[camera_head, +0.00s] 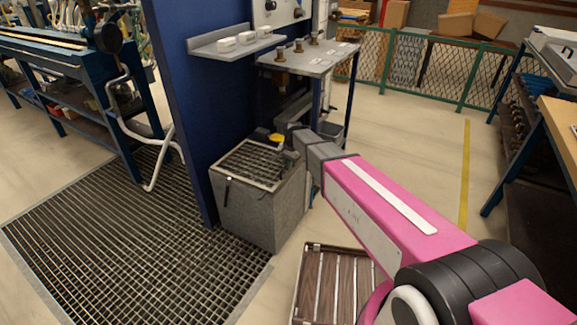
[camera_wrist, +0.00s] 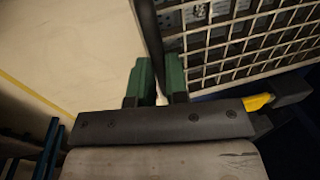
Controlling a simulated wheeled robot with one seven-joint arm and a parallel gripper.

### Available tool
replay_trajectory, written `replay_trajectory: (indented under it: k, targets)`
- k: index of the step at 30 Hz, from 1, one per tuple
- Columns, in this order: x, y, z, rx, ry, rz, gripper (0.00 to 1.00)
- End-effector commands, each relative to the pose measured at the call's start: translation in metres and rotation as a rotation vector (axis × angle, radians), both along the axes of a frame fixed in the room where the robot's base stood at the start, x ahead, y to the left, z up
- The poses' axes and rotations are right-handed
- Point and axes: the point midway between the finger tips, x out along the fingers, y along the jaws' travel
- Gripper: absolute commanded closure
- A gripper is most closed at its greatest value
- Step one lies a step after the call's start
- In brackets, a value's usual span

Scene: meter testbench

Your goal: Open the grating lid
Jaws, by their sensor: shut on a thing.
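The grating lid (camera_head: 250,163) is a light metal frame with a dark grid, lying about flat on top of a grey speckled box (camera_head: 258,215). Its grid also fills the upper right of the wrist view (camera_wrist: 240,45). My gripper (camera_head: 287,158) is at the lid's right side in the head view, partly hidden by my wrist. In the wrist view, the green fingers of my gripper (camera_wrist: 158,80) are shut on a dark bar (camera_wrist: 150,38) beside the lid's edge. How the bar joins the lid is hidden.
A blue column (camera_head: 180,100) stands right behind and left of the box. A floor grate (camera_head: 120,250) lies at left, and a slatted wooden pallet (camera_head: 335,285) lies near the box's front right. A small metal table (camera_head: 310,60) stands behind. Open floor lies to the right (camera_head: 420,130).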

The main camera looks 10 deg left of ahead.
Motion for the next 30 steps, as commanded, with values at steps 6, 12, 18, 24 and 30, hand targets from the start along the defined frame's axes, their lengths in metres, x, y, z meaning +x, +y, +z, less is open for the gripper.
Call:
replay_trajectory:
  k: [6,12,18,24,30]
  targets:
    - [0.006,0.013,0.039,-0.095,0.032,0.002,1.00]
    - [0.013,0.032,0.086,-0.205,0.072,0.002,1.00]
    - [0.025,0.063,0.136,-0.198,0.070,0.001,1.00]
    - [0.040,0.104,0.181,-0.195,0.070,0.002,1.00]
    - [0.051,0.136,0.206,-0.193,0.070,0.005,1.00]
